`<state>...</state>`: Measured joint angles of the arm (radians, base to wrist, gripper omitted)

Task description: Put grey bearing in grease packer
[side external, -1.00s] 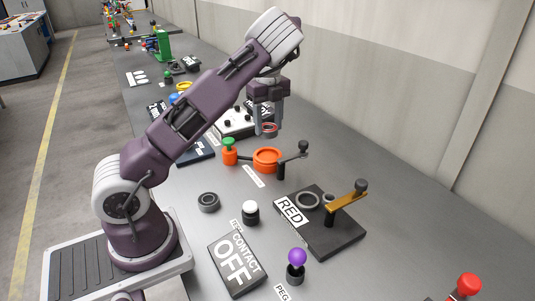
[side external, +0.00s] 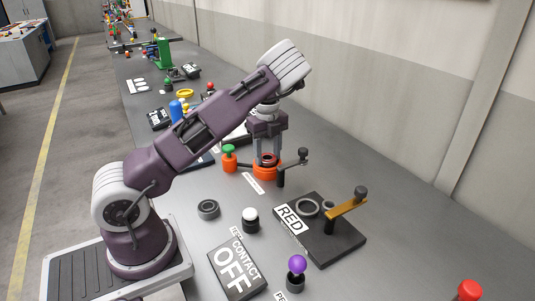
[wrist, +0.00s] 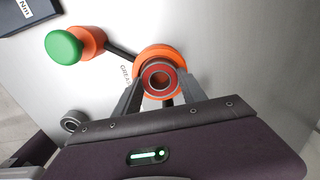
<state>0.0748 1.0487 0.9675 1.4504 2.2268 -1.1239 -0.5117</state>
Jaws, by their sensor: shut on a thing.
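The orange round grease packer (side external: 267,174) stands mid-table, with a side arm ending in an orange cup with a green knob (side external: 229,150). It also shows in the wrist view (wrist: 185,57). My gripper (side external: 269,157) points down over it, shut on a bearing with a red ring and grey metal (wrist: 149,78). The bearing is in line with the packer's round body; I cannot tell if it touches. A dark grey bearing (side external: 208,201) lies on the table nearer my base, and also shows in the wrist view (wrist: 66,123).
A black handle (side external: 302,154) juts out at the packer's right. In front are a black plate marked RED (side external: 335,250) with a brass lever, a white-topped button (side external: 250,226), a CONTACT OFF plate (side external: 237,268) and a purple knob (side external: 296,259).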

